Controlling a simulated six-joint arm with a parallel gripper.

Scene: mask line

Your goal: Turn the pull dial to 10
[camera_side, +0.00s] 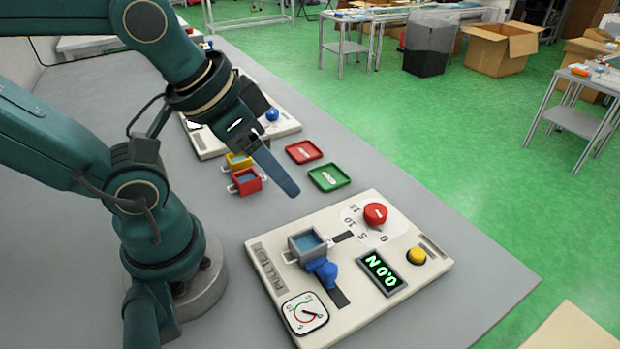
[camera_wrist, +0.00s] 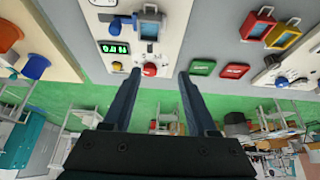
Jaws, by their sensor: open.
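The pull dial is a red knob (camera_side: 375,214) on the cream PULL TEST board (camera_side: 322,216), ringed by the marks 0, 5, 10 and 15. A short white mark shows on its top; which number it points at is too small to tell. The green display (camera_side: 382,272) reads 0.0 N. My gripper (camera_side: 288,188) is open and empty, in the air to the left of the dial and apart from it. In the wrist view the dial (camera_wrist: 149,69) appears between the fingertips of my gripper (camera_wrist: 159,73), farther off.
The board also carries a grey box with blue inside (camera_side: 306,244), a blue clamp (camera_side: 325,271), a round gauge (camera_side: 305,313) and a yellow button (camera_side: 416,256). Green (camera_side: 329,177) and red (camera_side: 303,152) trays and small red and yellow boxes lie behind. The table's right side is clear.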

